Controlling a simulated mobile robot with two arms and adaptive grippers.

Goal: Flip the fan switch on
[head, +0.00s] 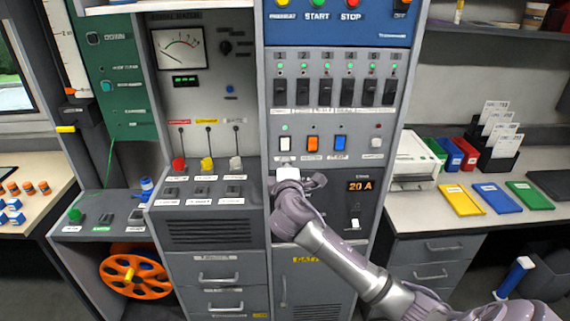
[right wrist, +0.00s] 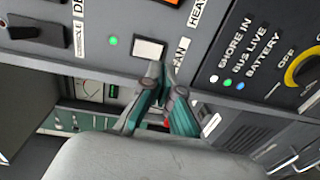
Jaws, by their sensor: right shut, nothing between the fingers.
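The fan switch is a white rocker (head: 285,144) at the left end of a row of rocker switches on the grey middle panel. In the right wrist view the white rocker (right wrist: 150,48) has a partly covered label ending in "AN" beside it. A small green light (right wrist: 113,41) glows next to it. My right gripper (head: 286,168) is just below the rocker. In the right wrist view its fingertips (right wrist: 160,72) are together and empty, close to the rocker's lower edge; I cannot tell whether they touch it. My left gripper is not in view.
An orange rocker (head: 313,144) and a blue rocker (head: 340,144) sit to the right in the same row. Several black breaker switches (head: 327,92) are above. A 20 A display (head: 361,186) is lower right. A counter (head: 440,205) with coloured trays stands at the right.

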